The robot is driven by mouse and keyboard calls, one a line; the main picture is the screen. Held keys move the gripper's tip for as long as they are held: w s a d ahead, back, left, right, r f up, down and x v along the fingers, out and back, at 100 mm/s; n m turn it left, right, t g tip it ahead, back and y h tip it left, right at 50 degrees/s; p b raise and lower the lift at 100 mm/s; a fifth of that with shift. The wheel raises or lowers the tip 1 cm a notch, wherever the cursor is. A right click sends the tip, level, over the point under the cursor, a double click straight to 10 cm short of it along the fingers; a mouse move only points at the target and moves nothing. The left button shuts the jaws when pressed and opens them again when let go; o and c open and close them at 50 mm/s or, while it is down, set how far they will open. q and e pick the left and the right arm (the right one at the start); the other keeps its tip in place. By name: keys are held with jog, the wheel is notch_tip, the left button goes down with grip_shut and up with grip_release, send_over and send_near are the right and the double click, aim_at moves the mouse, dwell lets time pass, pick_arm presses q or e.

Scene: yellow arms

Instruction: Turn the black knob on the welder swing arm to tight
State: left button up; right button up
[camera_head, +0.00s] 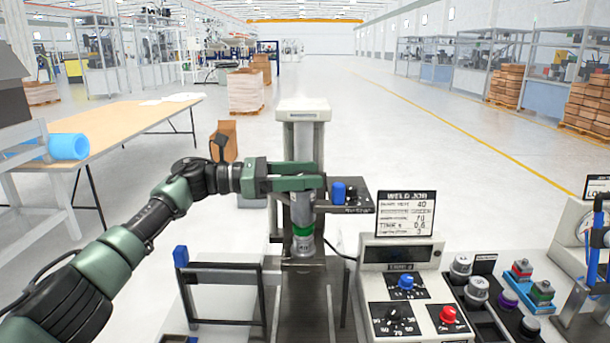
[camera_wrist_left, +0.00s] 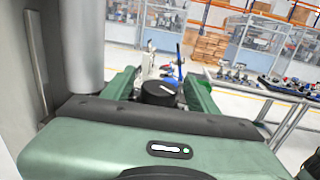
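The welder (camera_head: 303,140) is a grey column with a light top cap. A dark swing arm plate (camera_head: 362,208) sticks out to its right, with a blue part (camera_head: 338,192) and a small dark knob (camera_head: 352,192) on it. My left gripper (camera_head: 322,182) reaches in from the left, beside the column and just short of the plate. In the left wrist view the black knob (camera_wrist_left: 160,92), with a white pointer line, shows between the two green fingers. Small gaps seem to remain beside it, so the gripper looks open. My right gripper is not in view.
A control box (camera_head: 405,285) with knobs, a red button and a weld job card (camera_head: 405,213) stands at the right. Beyond it are trays of parts (camera_head: 490,320) and a blue-handled device (camera_head: 600,240). A blue-topped rack (camera_head: 220,280) stands at lower left.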

pick_arm(q)
jog(key=a+b, duration=0.2)
jog(key=a, duration=0.5)
jog(key=shift+s+a+b, duration=0.3)
jog(key=shift+s+a, duration=0.1)
jog(key=shift+s, duration=0.05)
jog(key=shift+s, duration=0.1)
